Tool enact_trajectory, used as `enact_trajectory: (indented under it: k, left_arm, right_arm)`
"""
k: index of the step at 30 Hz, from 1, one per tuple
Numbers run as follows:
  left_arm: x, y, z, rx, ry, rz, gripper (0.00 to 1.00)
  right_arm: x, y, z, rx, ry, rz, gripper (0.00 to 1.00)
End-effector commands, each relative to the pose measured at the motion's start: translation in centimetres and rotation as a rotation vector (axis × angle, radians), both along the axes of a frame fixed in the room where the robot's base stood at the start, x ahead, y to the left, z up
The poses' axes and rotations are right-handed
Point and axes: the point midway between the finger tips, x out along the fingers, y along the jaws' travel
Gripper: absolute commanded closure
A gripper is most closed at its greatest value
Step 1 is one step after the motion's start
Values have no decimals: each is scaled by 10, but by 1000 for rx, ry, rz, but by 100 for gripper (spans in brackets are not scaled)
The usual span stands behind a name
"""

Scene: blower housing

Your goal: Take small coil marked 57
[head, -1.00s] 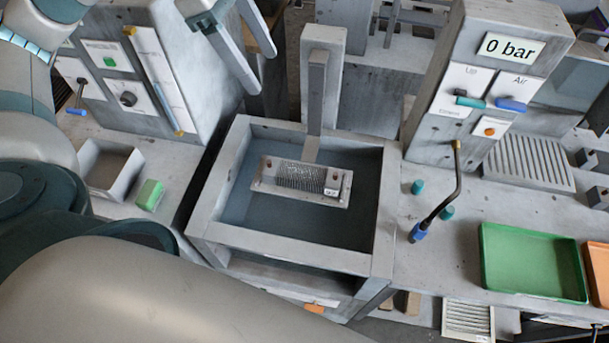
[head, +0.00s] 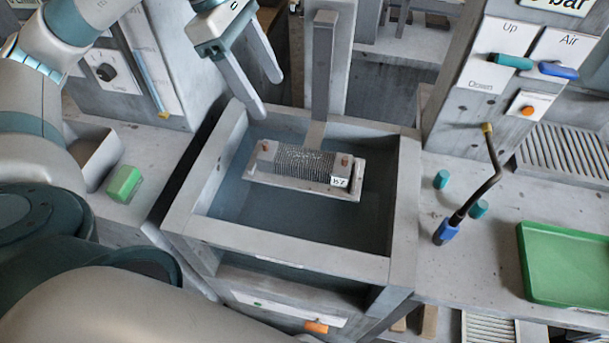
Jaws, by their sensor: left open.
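A small finned coil (head: 296,160) sits on a flat light-grey carrier plate (head: 262,182) inside the grey tank (head: 270,243). A small white tag (head: 340,182) is at the coil's right end. Its mark looks upside down and I cannot read it surely. Two copper-coloured stubs rise at the coil's ends. My left gripper (head: 266,94) is open and empty, its two fingers pointing down above the tank's back left rim, up and left of the coil and apart from it. My right gripper is not in view.
A grey upright post (head: 322,70) stands at the tank's back, behind the coil. A bent nozzle (head: 494,170) and two teal pegs stand right of the tank. A green tray (head: 570,265) lies at far right, a green block (head: 124,183) at left.

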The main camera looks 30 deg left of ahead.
Motion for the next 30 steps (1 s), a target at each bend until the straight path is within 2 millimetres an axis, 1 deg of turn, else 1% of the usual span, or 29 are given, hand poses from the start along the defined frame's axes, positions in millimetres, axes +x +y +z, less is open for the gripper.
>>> enact_trajectory:
  k: [1,4,9,19,23,26,30]
  left_arm:
    - [0,0,-11,0,0,0,34]
    - [0,0,-16,0,0,0,34]
    - [0,0,-17,0,0,0,34]
    - [0,-1,-18,0,0,0,34]
    - [1,-4,-24,0,2,-1,34]
    - [1,-8,-35,0,5,-1,34]
    - [3,-17,-56,0,5,-1,34]
  right_arm:
    - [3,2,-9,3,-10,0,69]
    - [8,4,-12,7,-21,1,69]
    - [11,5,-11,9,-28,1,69]
    - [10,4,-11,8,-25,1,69]
    - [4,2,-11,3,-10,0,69]
    - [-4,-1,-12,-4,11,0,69]
    - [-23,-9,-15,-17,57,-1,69]
